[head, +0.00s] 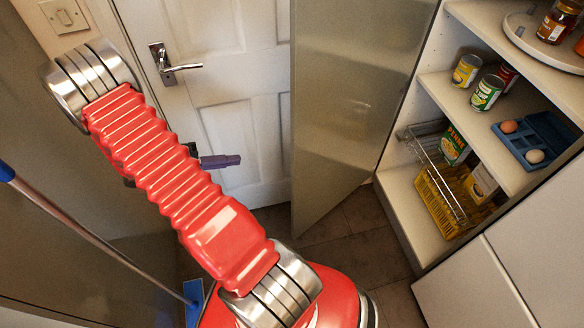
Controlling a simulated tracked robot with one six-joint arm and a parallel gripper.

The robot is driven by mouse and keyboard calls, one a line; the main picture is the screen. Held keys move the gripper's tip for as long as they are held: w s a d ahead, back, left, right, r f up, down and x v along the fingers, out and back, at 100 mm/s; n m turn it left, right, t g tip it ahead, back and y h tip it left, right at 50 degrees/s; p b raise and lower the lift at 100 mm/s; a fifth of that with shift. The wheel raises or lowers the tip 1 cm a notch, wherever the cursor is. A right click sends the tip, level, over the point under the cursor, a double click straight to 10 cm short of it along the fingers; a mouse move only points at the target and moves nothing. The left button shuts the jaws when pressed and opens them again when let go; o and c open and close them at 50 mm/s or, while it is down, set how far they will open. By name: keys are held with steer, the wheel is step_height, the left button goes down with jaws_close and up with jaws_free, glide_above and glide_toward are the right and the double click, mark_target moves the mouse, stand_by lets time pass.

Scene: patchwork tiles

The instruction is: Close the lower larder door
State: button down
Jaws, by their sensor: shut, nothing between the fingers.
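The larder door (350,95) is a tall grey-green panel standing wide open. Its right edge meets the left side of the larder (398,190), and its free edge is at the left, in front of a white room door. The top of the larder door is out of the picture. My gripper (232,160) is a dark shape showing past my red arm, to the left of the larder door's free edge in the picture. It is shut and empty, and appears apart from the door. Part of the gripper is hidden behind the arm.
The larder shelves (455,85) hold tins, jars, an egg tray (535,145) and a yellow basket (450,205). A white room door (240,100) with a handle stands behind. A pole (95,240) leans at the left. Tiled floor (345,240) is clear below the larder door.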

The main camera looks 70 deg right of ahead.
mark_target(292, 169)
steer(key=s+d+f+h, duration=0.1)
steer(key=s+d+f, duration=0.1)
steer(key=f, duration=0.3)
steer(key=s+d+f+g+h, duration=0.1)
steer(key=s+d+f+h, duration=0.1)
steer(key=f, duration=0.4)
steer(key=shift+s+d+f+g, duration=0.25)
steer(key=shift+s+d+g, duration=0.05)
steer(key=shift+s+d, duration=0.5)
steer(key=shift+s+d, duration=0.75)
steer(key=shift+s, duration=1)
steer(key=shift+s+d, duration=0.8)
steer(key=shift+s, duration=1)
steer(key=shift+s+d, duration=0.75)
steer(key=shift+s, duration=1)
steer(key=shift+a, duration=0.1)
